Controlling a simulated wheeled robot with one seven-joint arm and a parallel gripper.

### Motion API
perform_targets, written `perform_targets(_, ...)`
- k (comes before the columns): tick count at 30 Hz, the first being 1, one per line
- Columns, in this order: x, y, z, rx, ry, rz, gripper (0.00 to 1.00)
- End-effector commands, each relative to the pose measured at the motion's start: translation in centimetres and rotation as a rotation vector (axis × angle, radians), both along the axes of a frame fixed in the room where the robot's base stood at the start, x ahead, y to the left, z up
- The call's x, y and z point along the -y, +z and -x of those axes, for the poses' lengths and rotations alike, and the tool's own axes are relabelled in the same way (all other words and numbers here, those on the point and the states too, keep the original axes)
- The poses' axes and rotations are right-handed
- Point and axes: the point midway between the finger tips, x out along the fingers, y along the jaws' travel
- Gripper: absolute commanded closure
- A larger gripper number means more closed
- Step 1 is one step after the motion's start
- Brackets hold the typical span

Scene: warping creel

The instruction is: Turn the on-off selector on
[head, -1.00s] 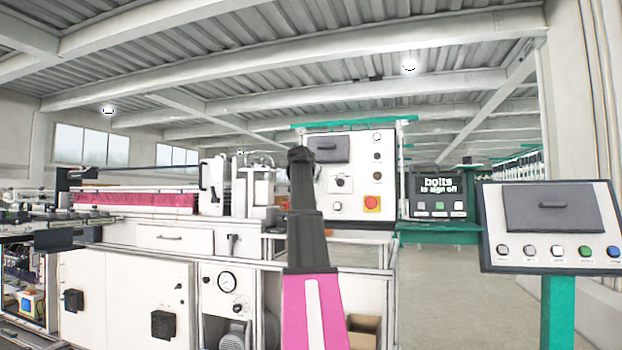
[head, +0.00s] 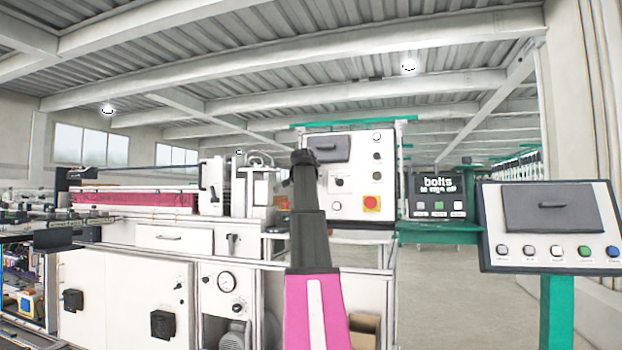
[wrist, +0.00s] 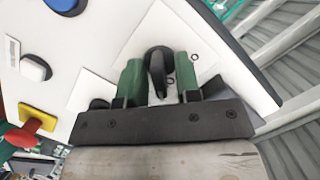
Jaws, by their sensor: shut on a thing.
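In the wrist view, a black selector knob (wrist: 157,72) stands on a white plate on a white panel, near a corner of it. Small ring-shaped marks show at its right. My gripper (wrist: 158,64) has its two green fingers on either side of the knob and is shut on it. The knob's bar runs roughly along the fingers. In the head view my arm rises in front of the machine, and my gripper does not show there.
In the wrist view, a blue button (wrist: 36,67) and a red knob on a yellow base (wrist: 38,119) lie left of my gripper. In the head view, a white control panel (head: 349,207) stands behind my arm, and a button console (head: 500,195) stands at right.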

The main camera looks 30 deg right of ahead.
Motion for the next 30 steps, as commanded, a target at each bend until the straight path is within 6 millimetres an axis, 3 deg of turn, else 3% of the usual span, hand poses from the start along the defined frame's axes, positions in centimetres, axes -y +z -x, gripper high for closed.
perform_targets(6, 0.0, 0.0, 0.0, 0.000, -0.001, -0.001, 0.93)
perform_targets(7, 0.0, 0.0, 0.0, 0.000, -0.001, -0.001, 0.66)
perform_targets(8, 0.0, 0.0, 0.0, -0.001, -0.001, 0.000, 0.64)
perform_targets(20, -0.6, 0.2, 0.7, 0.001, 0.001, 0.000, 0.64)
perform_targets(30, -4.5, 1.9, 5.1, 0.001, 0.001, 0.000, 0.64)
